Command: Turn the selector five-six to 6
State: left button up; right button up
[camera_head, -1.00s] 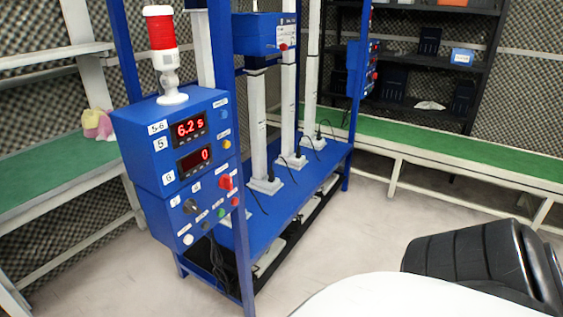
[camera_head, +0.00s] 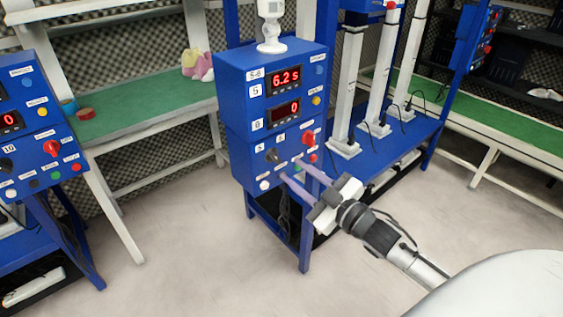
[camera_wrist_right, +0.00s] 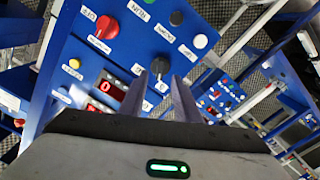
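The selector five-six is a dark knob (camera_head: 272,156) on the lower part of the blue control box (camera_head: 238,105), which bears 5-6 labels. Small labels sit above the knob; which way it points is too small to tell. My right gripper (camera_head: 290,168) is open and empty, its two long fingers reaching toward the panel just below and right of the knob. In the right wrist view, the knob (camera_wrist_right: 161,76) shows between and beyond the open fingers (camera_wrist_right: 162,84); I see no clear contact. My left gripper is not in view.
A red knob (camera_head: 308,138) sits right of the selector, with a white button (camera_head: 264,185) and other small buttons below. Red displays (camera_head: 285,80) are above. Another blue control box (camera_head: 32,120) stands at left. A green-topped shelf (camera_head: 150,108) lies behind; floor is clear between.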

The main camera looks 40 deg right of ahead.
aim_at(278, 160)
jog(key=w, duration=0.6)
jog(key=shift+a, duration=0.25)
grip_shut()
